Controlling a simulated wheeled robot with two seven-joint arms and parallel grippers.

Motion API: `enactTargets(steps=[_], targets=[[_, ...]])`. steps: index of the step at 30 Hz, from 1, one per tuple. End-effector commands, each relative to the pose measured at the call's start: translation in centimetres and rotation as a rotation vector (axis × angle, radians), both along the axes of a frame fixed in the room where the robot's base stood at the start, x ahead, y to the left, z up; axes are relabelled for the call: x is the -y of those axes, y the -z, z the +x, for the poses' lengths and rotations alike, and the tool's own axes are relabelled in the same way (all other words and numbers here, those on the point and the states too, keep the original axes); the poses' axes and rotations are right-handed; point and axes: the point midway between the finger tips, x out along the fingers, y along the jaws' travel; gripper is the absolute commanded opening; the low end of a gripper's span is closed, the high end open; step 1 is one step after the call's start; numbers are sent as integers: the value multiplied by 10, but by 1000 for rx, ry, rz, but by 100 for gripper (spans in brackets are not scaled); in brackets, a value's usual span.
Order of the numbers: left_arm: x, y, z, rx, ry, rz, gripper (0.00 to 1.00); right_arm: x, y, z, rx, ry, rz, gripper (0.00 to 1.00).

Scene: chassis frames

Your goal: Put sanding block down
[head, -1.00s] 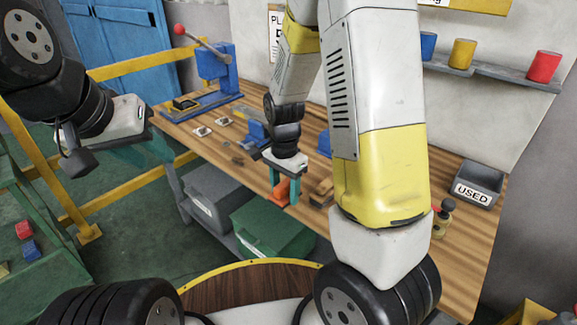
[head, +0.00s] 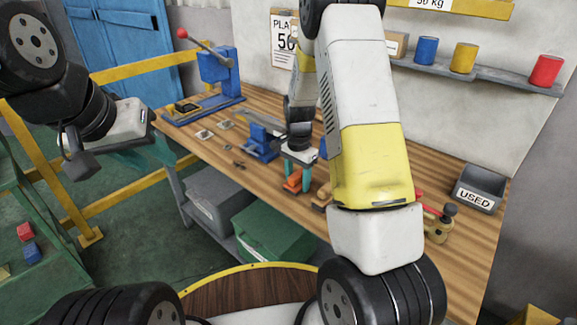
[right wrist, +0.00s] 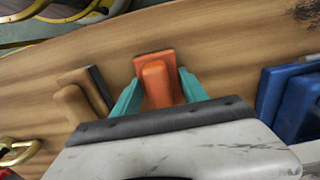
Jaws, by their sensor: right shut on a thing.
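The orange sanding block (head: 292,183), a flat base with a raised grip, is between the teal fingers of my right gripper (head: 297,178). The right wrist view shows the sanding block (right wrist: 155,82) with one finger of my right gripper (right wrist: 160,92) on each side, shut on it. It is over the workbench (head: 400,259) near its front edge; I cannot tell whether its base touches the wood. My left gripper (head: 150,157) is off to the left, away from the bench; its finger gap is not clear.
A tan wooden block (right wrist: 77,105) lies left of the sanding block in the right wrist view, and a blue vise (right wrist: 290,100) stands to the right. A grey USED bin (head: 477,190) is at the bench's right end. A blue press (head: 215,80) stands far left.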

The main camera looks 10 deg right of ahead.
Motion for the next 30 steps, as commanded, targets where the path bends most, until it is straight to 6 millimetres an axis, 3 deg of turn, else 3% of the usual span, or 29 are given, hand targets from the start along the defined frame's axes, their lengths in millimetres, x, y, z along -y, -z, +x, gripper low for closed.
enactTargets(steps=[8,9,12,23,30], targets=[[0,0,0,0,0,0,36,0,2,0,1,-1,0,7],[0,0,0,0,0,0,36,0,2,0,1,-1,0,55],[0,0,0,0,0,0,36,0,2,0,1,-1,0,72],[0,0,0,0,0,0,36,0,-6,0,1,-1,0,72],[0,0,0,0,0,0,36,-1,-53,2,6,-1,0,72]])
